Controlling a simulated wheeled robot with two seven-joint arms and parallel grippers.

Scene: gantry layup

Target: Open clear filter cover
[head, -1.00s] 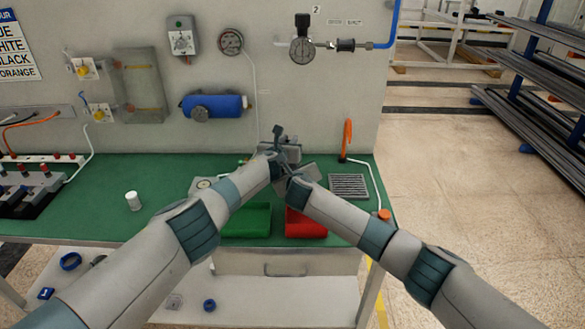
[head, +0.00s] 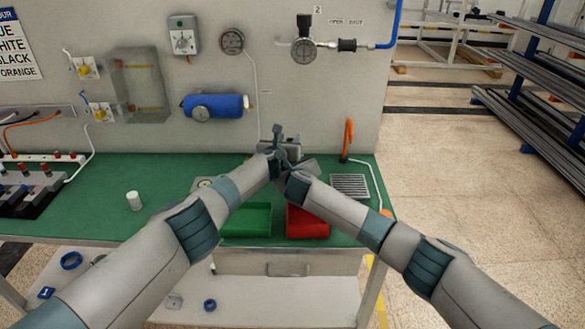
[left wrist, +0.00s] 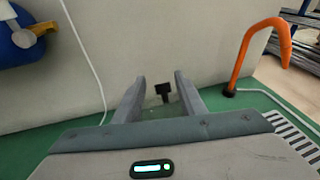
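My left gripper (head: 278,136) is over the back of the green bench, left of the orange hook. In the left wrist view its two fingers (left wrist: 160,90) stand apart with nothing clamped between them. Beyond and between the fingertips is a small black piece (left wrist: 164,92) on a faint grey-green, see-through-looking shape; I cannot tell if they touch it. A see-through box-like cover (head: 138,85) is on the wall at the left; I cannot tell which is the filter cover.
A green bin (head: 247,221) and a red bin (head: 307,223) stand at the bench front. A grille (head: 350,186) and an orange hook (head: 347,140) are at the right. A blue cylinder (head: 214,106) is on the wall. A white cup (head: 133,201) stands on the left bench.

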